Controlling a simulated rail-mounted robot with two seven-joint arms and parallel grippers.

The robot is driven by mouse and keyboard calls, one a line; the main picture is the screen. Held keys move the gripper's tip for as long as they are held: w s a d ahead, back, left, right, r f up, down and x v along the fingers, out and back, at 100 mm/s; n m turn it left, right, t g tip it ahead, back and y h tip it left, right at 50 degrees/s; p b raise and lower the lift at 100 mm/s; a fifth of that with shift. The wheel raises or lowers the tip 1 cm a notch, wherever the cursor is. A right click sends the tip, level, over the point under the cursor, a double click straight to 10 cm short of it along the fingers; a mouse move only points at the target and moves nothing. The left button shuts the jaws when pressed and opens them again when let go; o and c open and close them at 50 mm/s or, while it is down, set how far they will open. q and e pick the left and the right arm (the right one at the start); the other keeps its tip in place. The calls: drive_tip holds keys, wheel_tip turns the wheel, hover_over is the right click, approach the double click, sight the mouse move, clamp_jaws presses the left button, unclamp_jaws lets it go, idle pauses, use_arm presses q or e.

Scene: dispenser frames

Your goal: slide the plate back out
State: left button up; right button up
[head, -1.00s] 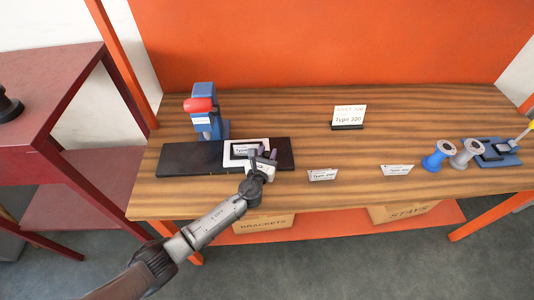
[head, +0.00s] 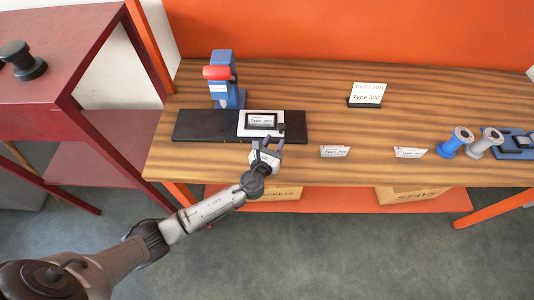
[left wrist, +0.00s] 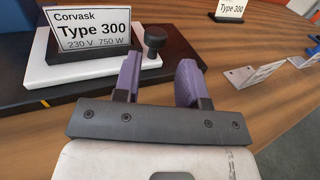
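A white sliding plate (head: 242,124) sits on the right part of a long black base (head: 205,126), to the right of a blue press (head: 237,95) with a red head. It carries a label (left wrist: 92,23) reading "Corvask Type 300, 230 V 750 W" in a dark frame. A black knob (head: 281,127) stands at the plate's right front corner; it also shows in the left wrist view (left wrist: 155,39). My left gripper (head: 267,144) is open and empty, just in front of the plate. In the left wrist view the knob is beyond the fingertips, not between them. My right gripper is out of view.
A "Type 300" sign (head: 367,96) stands at the back. Blue and grey spools (head: 454,142) (head: 485,143) and a blue fixture are at the right. The wood between is clear.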

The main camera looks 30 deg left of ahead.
use_arm(q)
drive_tip(key=shift+s+d, duration=0.2)
drive_tip(key=shift+s, duration=1.3)
drive_tip(key=shift+s+d, duration=0.2)
drive_tip(key=shift+s, duration=1.25)
